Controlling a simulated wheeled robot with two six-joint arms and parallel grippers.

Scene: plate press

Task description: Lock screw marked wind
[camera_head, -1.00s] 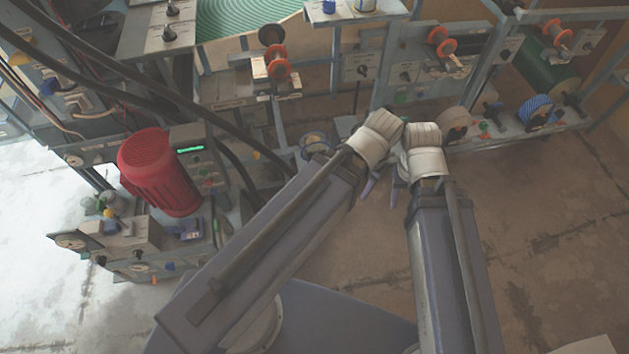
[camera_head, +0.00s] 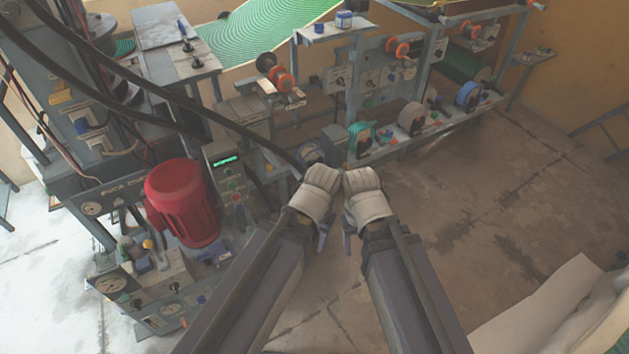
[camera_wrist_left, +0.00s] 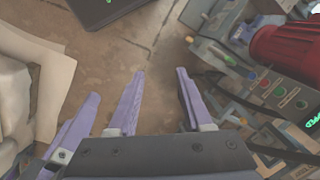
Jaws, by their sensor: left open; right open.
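No screw marked wind can be made out; the labels on the machine are too small to read. The panels of the long grey machine (camera_head: 340,84) carry small knobs and orange-ended spools (camera_head: 281,77). My left gripper (camera_head: 322,241) and right gripper (camera_head: 347,243) hang low over the floor in front of the machine, side by side, partly hidden by my wrists. In the left wrist view, the left gripper (camera_wrist_left: 158,95) has its purple fingers spread with nothing between them. Both grippers are open and apart from the machine.
A red motor (camera_head: 184,200) and a control box with a green display (camera_head: 226,163) stand at the left. Black cables (camera_head: 150,92) cross the upper left. A pale sheet-like object (camera_head: 550,310) lies at the lower right. Floor (camera_head: 480,200) at the right is open.

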